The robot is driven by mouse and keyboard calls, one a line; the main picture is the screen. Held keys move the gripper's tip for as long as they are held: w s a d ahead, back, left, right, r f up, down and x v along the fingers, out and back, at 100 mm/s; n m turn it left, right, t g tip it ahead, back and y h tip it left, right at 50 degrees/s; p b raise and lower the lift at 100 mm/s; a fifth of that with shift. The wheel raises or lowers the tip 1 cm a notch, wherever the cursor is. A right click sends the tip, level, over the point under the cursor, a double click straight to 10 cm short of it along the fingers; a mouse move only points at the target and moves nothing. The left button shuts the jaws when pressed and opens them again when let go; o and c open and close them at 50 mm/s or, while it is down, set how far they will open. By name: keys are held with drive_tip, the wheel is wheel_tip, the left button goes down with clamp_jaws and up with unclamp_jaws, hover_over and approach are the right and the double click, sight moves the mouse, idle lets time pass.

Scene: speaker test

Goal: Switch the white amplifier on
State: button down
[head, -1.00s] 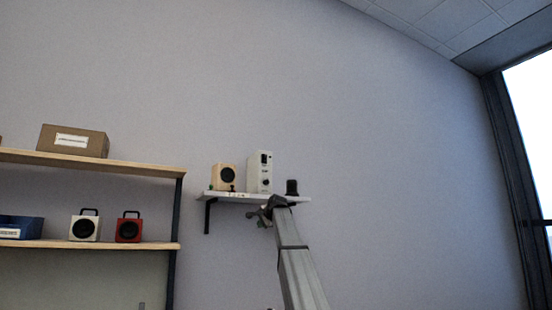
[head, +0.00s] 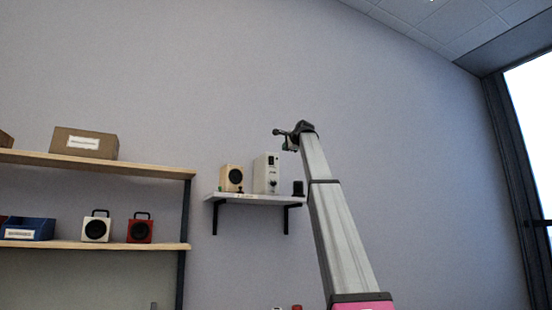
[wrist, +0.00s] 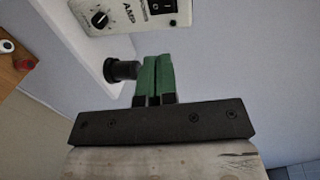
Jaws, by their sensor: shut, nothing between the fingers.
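The white amplifier (head: 266,174) stands upright on a small wall shelf (head: 240,198). In the wrist view the lower part of its front (wrist: 118,18) shows, with a black knob (wrist: 100,19), an AMP label and a black switch (wrist: 163,6) cut by the top edge. I cannot tell the switch's position. My gripper (head: 279,132) is above the shelf, up and to the right of the amplifier in the head view. Its green fingers (wrist: 156,75) are shut and empty, apart from the amplifier.
A black cylinder (head: 298,188) stands at the shelf's right end; in the wrist view it is close left of my fingers. A wooden speaker (head: 232,178) stands left of the amplifier. A larger shelf unit (head: 150,246) holds white and red speakers. The wall to the right is clear.

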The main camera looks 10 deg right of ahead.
sight(272, 159)
drive_tip(key=shift+w, duration=0.15)
drive_tip(key=x, duration=0.8)
drive_tip(key=r+x, duration=0.1)
drive_tip(key=x, duration=0.3)
drive_tip(key=shift+w+a+f, duration=0.1)
drive_tip(key=shift+w, duration=0.25)
drive_tip(key=shift+w+a, duration=0.2)
drive_tip(key=shift+w, duration=0.3)
